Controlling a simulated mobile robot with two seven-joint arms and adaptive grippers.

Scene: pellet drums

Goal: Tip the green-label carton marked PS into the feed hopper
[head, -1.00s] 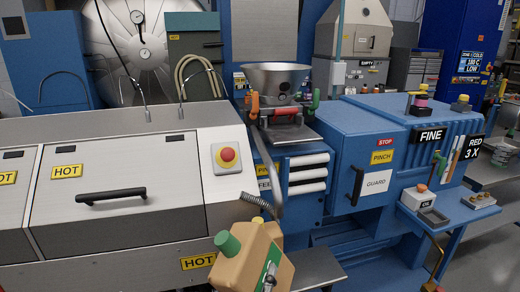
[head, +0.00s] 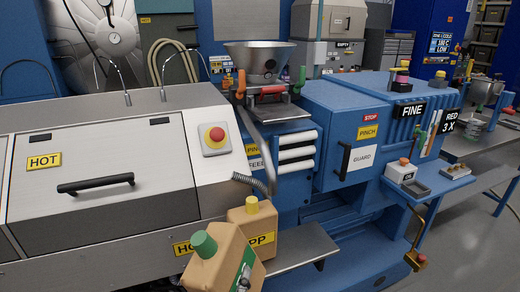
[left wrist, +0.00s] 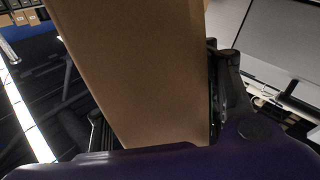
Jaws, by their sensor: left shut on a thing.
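A tan carton (head: 212,265) with a green cap and a green label (head: 243,268) is at the bottom of the head view, tilted; I cannot read its marking. My left gripper (left wrist: 165,110) is shut on a tan carton (left wrist: 135,60), which fills the middle of the left wrist view with a finger on each side. The feed hopper (head: 262,60), a steel funnel, stands beyond the carton, higher up and to the right. My right gripper is in neither view.
A yellow-capped carton marked PP (head: 263,240) stands just behind the green-capped one. A grey shelf (head: 300,248) lies to its right. The steel machine cover marked HOT (head: 100,170) and a red stop button (head: 215,137) are at left. A blue GUARD housing (head: 335,140) stands right.

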